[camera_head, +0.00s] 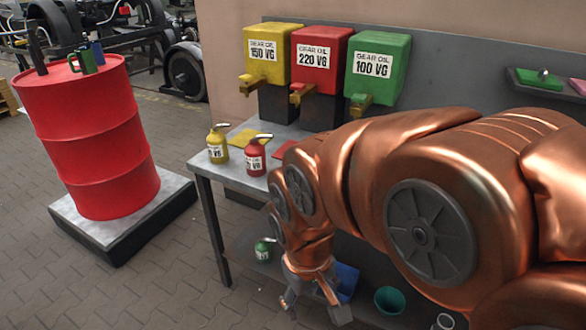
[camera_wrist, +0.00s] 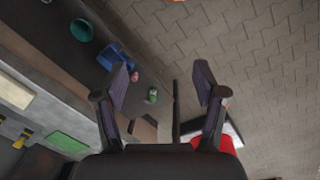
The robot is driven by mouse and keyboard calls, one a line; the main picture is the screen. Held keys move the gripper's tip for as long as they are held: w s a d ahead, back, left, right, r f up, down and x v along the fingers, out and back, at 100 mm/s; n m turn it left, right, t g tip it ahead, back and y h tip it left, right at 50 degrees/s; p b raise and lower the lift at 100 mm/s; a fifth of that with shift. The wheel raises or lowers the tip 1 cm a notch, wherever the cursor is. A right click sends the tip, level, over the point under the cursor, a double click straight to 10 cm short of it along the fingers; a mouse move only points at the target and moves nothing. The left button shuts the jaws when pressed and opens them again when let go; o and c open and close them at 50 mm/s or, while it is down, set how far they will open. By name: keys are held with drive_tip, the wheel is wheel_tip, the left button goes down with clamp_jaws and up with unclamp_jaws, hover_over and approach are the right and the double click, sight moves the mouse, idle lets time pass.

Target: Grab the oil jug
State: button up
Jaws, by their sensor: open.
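A dark green jug-like container (camera_head: 83,62) stands on top of the red barrel (camera_head: 85,140) at the left in the head view. Small spouted oil cans stand elsewhere: a yellow one (camera_head: 217,147) and a red one (camera_head: 255,157) on the table, and a green one (camera_head: 264,250) on the lower shelf. My gripper (camera_head: 314,305) points down in front of the table, right of the green can. In the wrist view my gripper (camera_wrist: 161,78) is open with nothing held, and the green can (camera_wrist: 152,95) shows beyond the gap between the fingers.
Yellow (camera_head: 268,52), red (camera_head: 319,58) and green (camera_head: 377,65) gear oil tanks stand at the back of the table (camera_head: 203,170). A blue bin (camera_head: 347,280) and a teal cup (camera_head: 390,299) are low beside my gripper. Paved floor (camera_head: 150,285) is clear at front left.

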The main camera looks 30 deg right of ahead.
drive_tip(key=o, duration=0.5)
drive_tip(key=w+d+t, duration=0.1)
drive_tip(key=w+d, duration=0.2)
drive_tip(key=w, duration=0.1)
drive_tip(key=w+d+f+t+h+b, duration=0.1)
drive_tip(key=w+d, duration=0.2)
drive_tip(key=w, duration=0.1)
drive_tip(key=w+d+m+t+h, duration=0.1)
drive_tip(key=w+d, duration=0.2)
drive_tip(key=w, duration=0.1)
drive_tip(key=shift+w+d+f+b, duration=0.15)
drive_tip(key=shift+d+b, duration=0.15)
drive_tip(key=shift+b, duration=0.05)
drive_tip(key=shift+c, duration=0.2)
drive_tip(key=w+d+n+t+y+b, duration=0.2)
drive_tip(key=w+d+t+y+b, duration=0.15)
drive_tip(key=w+d+t, duration=0.5)
drive_tip(key=w+d+n+t+y+b, duration=0.15)
drive_tip(key=w+d+t+b, duration=0.35)
drive_tip(key=w+d, duration=0.6)
drive_tip(key=w+a+t+p, duration=0.1)
drive_tip(key=w+a, duration=0.3)
drive_tip(key=w, duration=0.5)
drive_tip(key=shift+w+a+r+y+p, duration=0.15)
drive_tip(key=shift+w+r+y+p, duration=0.15)
drive_tip(key=shift+w+r+p, duration=0.25)
